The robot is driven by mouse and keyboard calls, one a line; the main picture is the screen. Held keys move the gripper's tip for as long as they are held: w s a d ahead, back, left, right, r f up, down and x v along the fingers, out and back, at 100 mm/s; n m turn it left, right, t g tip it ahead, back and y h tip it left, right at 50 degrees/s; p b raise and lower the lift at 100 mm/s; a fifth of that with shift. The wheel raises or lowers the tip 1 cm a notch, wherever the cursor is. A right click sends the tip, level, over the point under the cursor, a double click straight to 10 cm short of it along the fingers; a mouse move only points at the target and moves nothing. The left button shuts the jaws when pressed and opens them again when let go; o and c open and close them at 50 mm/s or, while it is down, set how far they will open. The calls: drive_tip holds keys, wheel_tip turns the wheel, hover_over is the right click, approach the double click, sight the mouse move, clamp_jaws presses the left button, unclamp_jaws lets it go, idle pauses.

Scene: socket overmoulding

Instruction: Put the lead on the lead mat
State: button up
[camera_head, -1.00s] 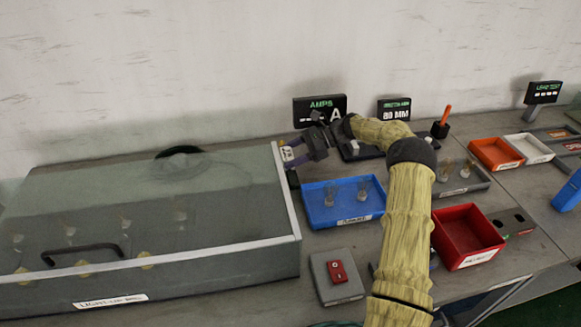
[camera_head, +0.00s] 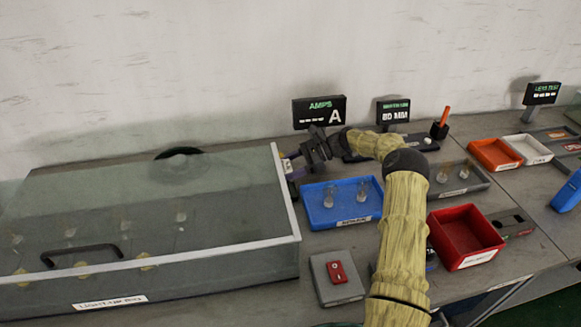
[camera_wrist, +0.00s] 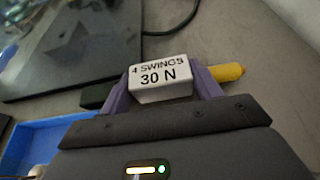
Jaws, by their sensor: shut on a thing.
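My gripper (camera_head: 295,157) is at the back of the bench, by the right back corner of the clear-lidded box. In the wrist view its purple fingers (camera_wrist: 162,84) are shut on a white block (camera_wrist: 160,78) printed "4 SWINGS 30 N". A yellow rounded end (camera_wrist: 226,72) sticks out to the right of the block and a dark green piece (camera_wrist: 95,97) to the left. I cannot tell whether this is the lead. A black cable (camera_wrist: 180,24) lies on the bench beyond it. I cannot make out which surface is the lead mat.
A clear-lidded grey box (camera_head: 200,252) fills the left. A blue tray (camera_head: 318,218), a red bin (camera_head: 452,236) and a grey block with a red switch (camera_head: 325,290) stand nearby. Displays (camera_head: 320,110) stand behind. Orange (camera_head: 484,163) and white (camera_head: 540,157) trays are to the right.

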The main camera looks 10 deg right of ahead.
drive_tip(key=shift+d+f, duration=0.15)
drive_tip(key=o, duration=1.1)
drive_tip(key=shift+d+r, duration=0.1)
drive_tip(key=shift+r, duration=0.1)
drive_tip(key=v, duration=1.2)
